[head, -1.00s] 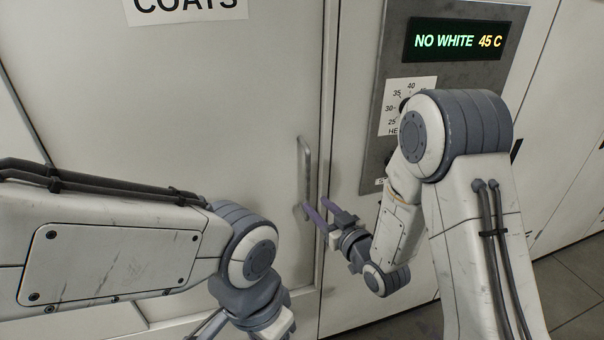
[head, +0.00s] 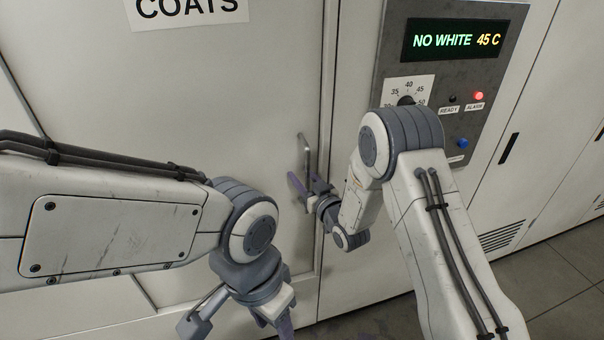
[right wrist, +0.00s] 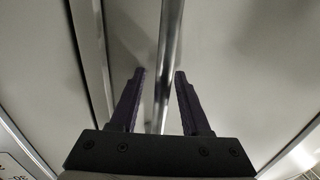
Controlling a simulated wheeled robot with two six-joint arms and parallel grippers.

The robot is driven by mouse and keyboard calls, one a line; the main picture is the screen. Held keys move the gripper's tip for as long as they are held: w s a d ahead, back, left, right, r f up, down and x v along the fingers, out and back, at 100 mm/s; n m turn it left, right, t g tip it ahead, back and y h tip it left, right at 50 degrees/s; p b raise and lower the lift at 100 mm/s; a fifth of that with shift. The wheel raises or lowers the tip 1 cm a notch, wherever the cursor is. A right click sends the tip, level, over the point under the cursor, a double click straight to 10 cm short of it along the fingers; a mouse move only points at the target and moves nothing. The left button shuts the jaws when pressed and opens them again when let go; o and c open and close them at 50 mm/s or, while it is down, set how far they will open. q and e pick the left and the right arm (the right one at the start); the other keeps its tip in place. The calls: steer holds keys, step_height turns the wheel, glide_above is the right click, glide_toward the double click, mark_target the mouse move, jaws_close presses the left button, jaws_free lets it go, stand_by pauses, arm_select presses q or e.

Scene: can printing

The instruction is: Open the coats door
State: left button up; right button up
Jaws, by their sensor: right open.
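The coats door (head: 220,90) is a large pale panel under a sign reading COATS (head: 190,10), and it looks shut. Its vertical metal handle (head: 304,153) is near the door's right edge. My right gripper (head: 306,182) is open at the lower part of the handle. In the right wrist view, the handle bar (right wrist: 170,40) runs between the two dark fingers of my right gripper (right wrist: 160,76); I cannot tell whether they touch it. My left gripper (head: 284,322) hangs low at the bottom edge, partly cut off, its fingertips hidden.
A grey control panel (head: 480,75) right of the door shows NO WHITE 45 C, with a dial (head: 408,95), a lit red alarm lamp (head: 478,96) and a blue button (head: 462,143). Pale cabinets (head: 540,150) stand further right. The dark tiled floor (head: 565,275) is clear there.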

jaws_close()
stand_by(1.4)
